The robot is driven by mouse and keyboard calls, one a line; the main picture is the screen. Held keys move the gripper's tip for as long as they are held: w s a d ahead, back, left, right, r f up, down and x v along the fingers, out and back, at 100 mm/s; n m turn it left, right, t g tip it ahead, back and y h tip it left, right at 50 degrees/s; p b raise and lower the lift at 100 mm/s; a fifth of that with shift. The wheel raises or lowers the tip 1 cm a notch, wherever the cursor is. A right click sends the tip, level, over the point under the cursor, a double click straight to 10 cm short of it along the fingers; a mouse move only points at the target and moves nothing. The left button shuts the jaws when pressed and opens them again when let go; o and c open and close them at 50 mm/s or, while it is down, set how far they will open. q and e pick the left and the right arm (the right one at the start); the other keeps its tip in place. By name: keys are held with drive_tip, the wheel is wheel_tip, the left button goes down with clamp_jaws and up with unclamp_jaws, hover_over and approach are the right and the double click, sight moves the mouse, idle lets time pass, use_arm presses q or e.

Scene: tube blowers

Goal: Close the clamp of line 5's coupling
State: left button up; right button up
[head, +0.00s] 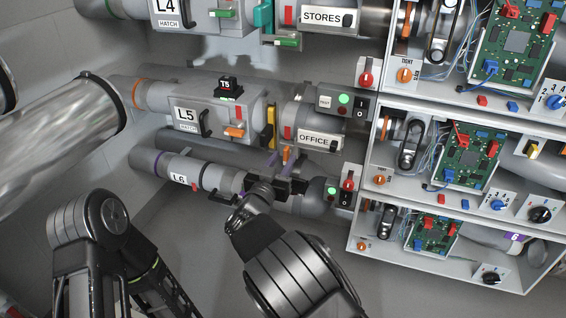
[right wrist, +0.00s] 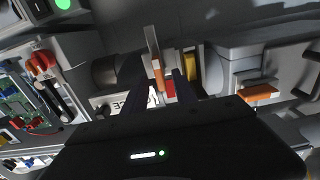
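Line 5's box, labelled L5 (head: 186,114), is in the middle of the head view. To its right are the yellow plate (head: 270,128) and the coupling, then the pipe labelled OFFICE (head: 320,139). An orange-tipped clamp lever (head: 286,153) sticks out from the coupling's lower side. In the right wrist view the lever (right wrist: 157,74) stands out toward my gripper. My right gripper (head: 287,160) is open just below the coupling. Its fingers (right wrist: 160,88) are on either side of the lever, with gaps showing; contact cannot be told. My left gripper is not in view.
Line 6's pipe, labelled L6 (head: 180,179), runs below, close to my right gripper. An orange handle (head: 234,132) is on the L5 hatch. A switch box with a green light (head: 344,99) and open cabinets with circuit boards (head: 470,148) are on the right.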

drive_tip(key=shift+w+d, duration=0.1)
drive_tip(key=shift+w, duration=0.3)
drive_tip(key=shift+c, duration=0.4)
clamp_jaws()
idle(0.8)
